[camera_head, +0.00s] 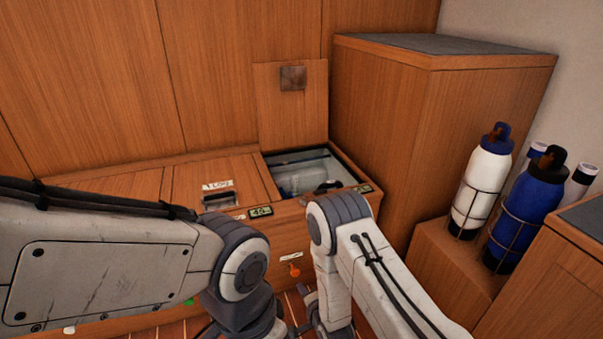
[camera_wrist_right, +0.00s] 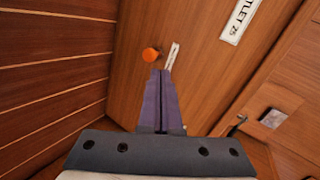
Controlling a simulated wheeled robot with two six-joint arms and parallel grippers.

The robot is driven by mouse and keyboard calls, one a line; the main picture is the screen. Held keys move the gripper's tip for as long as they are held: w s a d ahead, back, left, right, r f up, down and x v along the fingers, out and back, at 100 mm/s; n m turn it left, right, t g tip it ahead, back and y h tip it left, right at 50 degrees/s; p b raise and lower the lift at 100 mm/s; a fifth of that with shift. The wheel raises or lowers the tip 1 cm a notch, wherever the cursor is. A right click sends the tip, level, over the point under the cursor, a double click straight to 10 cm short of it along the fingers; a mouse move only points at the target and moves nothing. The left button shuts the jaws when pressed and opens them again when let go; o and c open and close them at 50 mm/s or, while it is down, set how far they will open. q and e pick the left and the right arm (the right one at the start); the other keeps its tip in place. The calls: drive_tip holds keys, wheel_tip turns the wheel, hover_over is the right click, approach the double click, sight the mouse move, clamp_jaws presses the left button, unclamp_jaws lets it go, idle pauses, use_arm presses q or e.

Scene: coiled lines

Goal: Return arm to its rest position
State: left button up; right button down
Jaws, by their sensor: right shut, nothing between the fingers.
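My right arm comes in from the right in the head view, its pale elbow bent in front of the wooden bench. My right gripper (camera_head: 304,292) is low, mostly hidden by my own arm. In the right wrist view its two purple fingers (camera_wrist_right: 160,76) are together with nothing between them. They point toward a wooden panel with an orange knob (camera_wrist_right: 150,55) beside a small white tag (camera_wrist_right: 172,56). My left arm comes in from the left and bends downward; I cannot make out its gripper.
The bench has an open compartment (camera_head: 333,178) with its lid (camera_head: 291,103) raised and clear and dark items inside. A tall cabinet (camera_head: 384,116) stands behind right. White (camera_head: 482,188) and blue (camera_head: 526,211) bottles stand in racks at right. A labelled closed lid (camera_head: 240,180) lies left of the opening.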

drive_tip(key=s+a+r+n+g+p, duration=0.1)
drive_tip(key=s+r+n+g+p, duration=0.15)
drive_tip(key=r, duration=0.55)
drive_tip(key=s+a+r+n+g+h+p, duration=0.15)
drive_tip(key=s+r+n, duration=0.25)
drive_tip(key=r, duration=0.4)
drive_tip(key=s+a+r+n+g+p, duration=0.1)
drive_tip(key=s+a+r+n+g, duration=0.15)
drive_tip(key=r, duration=0.55)
drive_tip(key=s+d+r+n+g+h+p, duration=0.1)
drive_tip(key=s+d+r+n+g+p, duration=0.15)
drive_tip(key=s+d+r+n, duration=0.5)
drive_tip(key=s+d+r+n+g+h+p, duration=0.15)
drive_tip(key=s+r+p, duration=0.25)
drive_tip(key=s+r, duration=0.8)
wheel_tip(320, 180, up, 33)
drive_tip(key=s+p, duration=0.2)
drive_tip(key=p, duration=3.3)
drive_tip(key=shift+s+n+g+y+p, duration=0.25)
drive_tip(key=shift+n+g+y+p, duration=0.05)
drive_tip(key=shift+g+p, duration=0.1)
drive_tip(key=shift+a, duration=0.1)
